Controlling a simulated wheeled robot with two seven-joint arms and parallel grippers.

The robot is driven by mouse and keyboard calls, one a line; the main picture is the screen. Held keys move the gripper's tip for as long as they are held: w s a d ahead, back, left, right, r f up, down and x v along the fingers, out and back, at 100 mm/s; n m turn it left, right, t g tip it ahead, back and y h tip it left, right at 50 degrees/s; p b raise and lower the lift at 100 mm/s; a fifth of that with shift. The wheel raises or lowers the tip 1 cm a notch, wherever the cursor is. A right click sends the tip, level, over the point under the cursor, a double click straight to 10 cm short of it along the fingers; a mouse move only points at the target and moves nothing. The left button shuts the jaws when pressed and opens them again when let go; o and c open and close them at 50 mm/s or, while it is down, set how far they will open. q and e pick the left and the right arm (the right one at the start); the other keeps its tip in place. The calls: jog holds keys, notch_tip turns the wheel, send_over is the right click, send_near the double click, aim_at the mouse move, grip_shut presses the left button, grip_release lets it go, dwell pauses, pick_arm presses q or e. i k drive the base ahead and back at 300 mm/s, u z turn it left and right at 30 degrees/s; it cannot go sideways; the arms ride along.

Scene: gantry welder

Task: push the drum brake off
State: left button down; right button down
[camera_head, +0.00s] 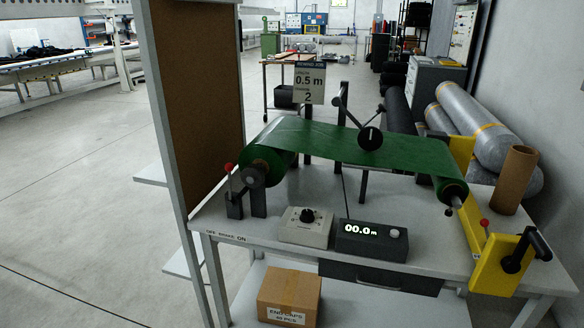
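The drum brake lever (229,180) stands at the left end of the bench, a thin rod with a red knob on a dark base. It looks close to upright, leaning slightly left. A label reading "OFF BRAKE ON" (226,236) is on the bench's front edge below it, with OFF on the left and ON on the right. The green drum roll (265,160) sits on a dark stand just right of the lever. Green sheet (330,141) runs from it to a roller (452,190) at the right. Neither of my grippers is in view.
A brown panel on a grey post (170,150) stands just left of the bench. A dial box (305,226) and a counter showing 00.0 m (372,240) sit in front. A yellow plate with a black crank (510,262) is at the right. A cardboard box (289,296) is below.

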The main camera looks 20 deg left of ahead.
aim_at(229, 167)
jog(key=z, duration=0.05)
jog(key=i, duration=0.9)
jog(key=u, duration=0.4)
